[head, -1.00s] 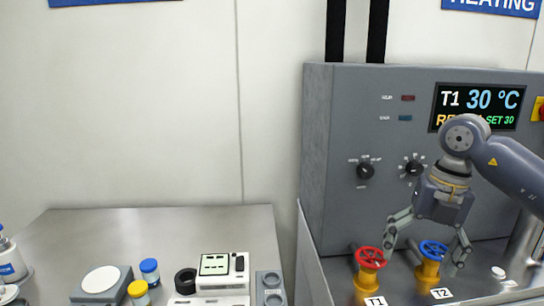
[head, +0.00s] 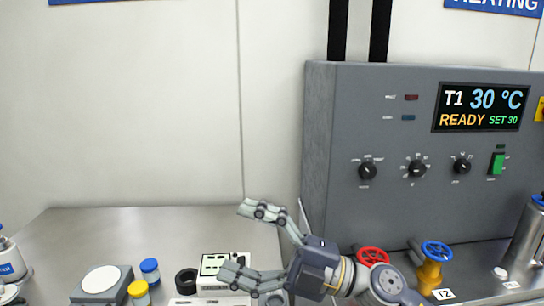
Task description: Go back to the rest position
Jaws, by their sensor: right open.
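My right gripper (head: 232,242) is open and empty. It points left, in front of the gap between the steel bench and the grey heating unit, with its lower finger overlapping the white instrument in the picture. My right arm comes in from the bottom right and hides the lower part of the red valve (head: 373,256). The blue valve (head: 436,251) with its yellow body stands clear to the right of the arm, by the T2 label (head: 442,294). My left gripper is not in view.
The grey heating unit (head: 322,150) shows T1 30 °C, READY, SET 30 on its display (head: 481,107). On the steel bench (head: 150,225) stand a white-topped plate device (head: 101,281), blue-capped (head: 150,270) and yellow-capped (head: 139,291) jars, a black ring (head: 186,280) and the white instrument (head: 212,264). The bench's back is clear.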

